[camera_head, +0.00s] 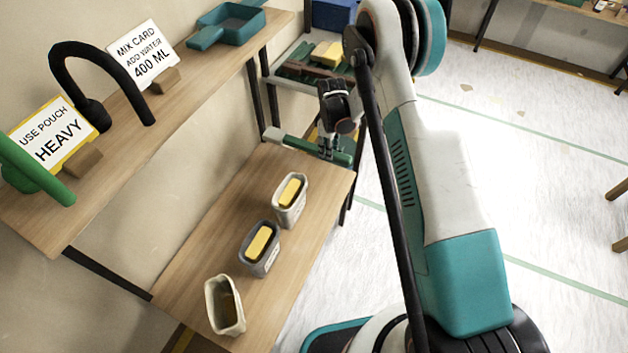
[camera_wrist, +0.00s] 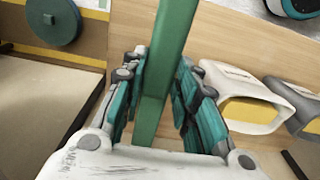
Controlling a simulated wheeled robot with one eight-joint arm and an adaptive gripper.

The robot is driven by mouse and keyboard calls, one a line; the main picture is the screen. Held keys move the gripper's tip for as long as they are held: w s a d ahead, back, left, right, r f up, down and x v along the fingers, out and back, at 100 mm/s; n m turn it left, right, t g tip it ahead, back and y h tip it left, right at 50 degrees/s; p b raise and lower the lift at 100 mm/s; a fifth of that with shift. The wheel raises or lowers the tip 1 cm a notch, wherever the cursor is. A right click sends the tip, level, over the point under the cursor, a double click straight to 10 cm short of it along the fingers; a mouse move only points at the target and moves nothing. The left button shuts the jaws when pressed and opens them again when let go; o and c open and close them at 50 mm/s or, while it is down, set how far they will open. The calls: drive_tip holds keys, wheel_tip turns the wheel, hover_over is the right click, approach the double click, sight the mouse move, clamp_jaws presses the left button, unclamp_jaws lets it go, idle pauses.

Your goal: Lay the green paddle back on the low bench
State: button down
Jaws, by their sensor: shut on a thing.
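The green paddle (camera_head: 301,143) is held at the far end of the low bench (camera_head: 222,222), with a pale piece at its left end. My gripper (camera_head: 331,148) is shut on it. In the wrist view, the green bar (camera_wrist: 165,65) runs between the two teal fingers, with the wooden bench top (camera_wrist: 222,35) behind it. I cannot tell whether the paddle touches the bench.
Three open pouches stand along the bench: one grey-white (camera_head: 289,213) and one dark grey (camera_head: 260,262) with yellow blocks, and one cream (camera_head: 224,318). The upper shelf (camera_head: 160,125) holds signs and a teal tray (camera_head: 236,24). A rack (camera_head: 297,95) stands beyond.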

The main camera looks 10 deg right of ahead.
wheel_tip(320, 180, down, 19)
drive_tip(key=b, duration=0.6)
drive_tip(key=shift+f, duration=0.1)
drive_tip(key=c, duration=1.2)
unclamp_jaws()
drive_tip(key=shift+c, duration=0.2)
